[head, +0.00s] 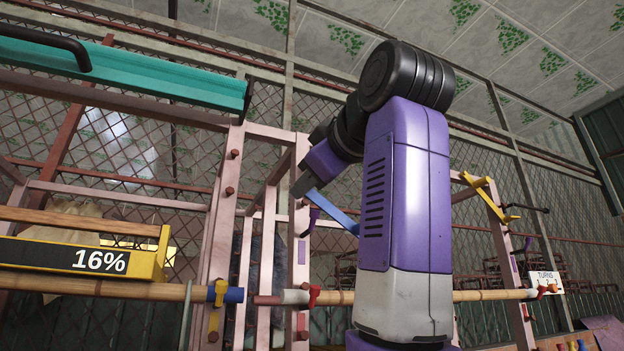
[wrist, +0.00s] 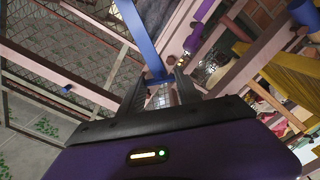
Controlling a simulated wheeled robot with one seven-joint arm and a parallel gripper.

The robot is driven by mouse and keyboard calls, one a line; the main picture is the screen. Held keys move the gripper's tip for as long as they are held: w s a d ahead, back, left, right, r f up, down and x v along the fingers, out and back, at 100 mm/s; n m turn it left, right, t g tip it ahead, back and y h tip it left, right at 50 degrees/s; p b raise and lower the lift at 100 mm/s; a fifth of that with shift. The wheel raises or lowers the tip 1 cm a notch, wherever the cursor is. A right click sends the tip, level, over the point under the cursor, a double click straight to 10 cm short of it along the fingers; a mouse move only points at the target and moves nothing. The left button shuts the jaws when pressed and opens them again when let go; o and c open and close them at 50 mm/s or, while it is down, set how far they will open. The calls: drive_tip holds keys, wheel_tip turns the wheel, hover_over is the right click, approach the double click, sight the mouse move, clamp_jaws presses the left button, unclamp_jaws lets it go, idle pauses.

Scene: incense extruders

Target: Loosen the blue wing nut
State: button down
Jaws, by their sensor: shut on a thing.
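The blue wing nut (head: 332,208) shows as a long flat blue bar in the head view. It slopes down to the right, and its right end is hidden behind my arm. My gripper (head: 301,186) is at its upper left end. In the wrist view the blue wing nut (wrist: 141,38) runs from the top edge down to between the fingertips. My gripper (wrist: 161,88) is shut on that end in the wrist view. The mounting of the wing nut on the frame is hidden by my arm.
A pale pink frame post (head: 219,215) stands left of my gripper. A yellow wing nut (head: 489,197) is on the frame at right. A bamboo pole (head: 90,284) crosses low. A yellow box reading 16% (head: 152,262) is at left, under a teal beam (head: 130,72).

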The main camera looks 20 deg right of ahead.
drive_tip(key=n+p, duration=0.1)
drive_tip(key=n, duration=0.4)
drive_tip(key=shift+n, duration=0.3)
drive_tip(key=shift+a+f+n+p, duration=0.15)
drive_tip(key=shift+n+p, duration=0.5)
drive_tip(key=shift+n, duration=1.65)
drive_tip(key=shift+f, duration=0.1)
drive_tip(key=c, duration=0.8)
unclamp_jaws()
drive_tip(key=shift+c, duration=0.2)
drive_tip(key=s+b, duration=0.2)
drive_tip(key=s, duration=0.6)
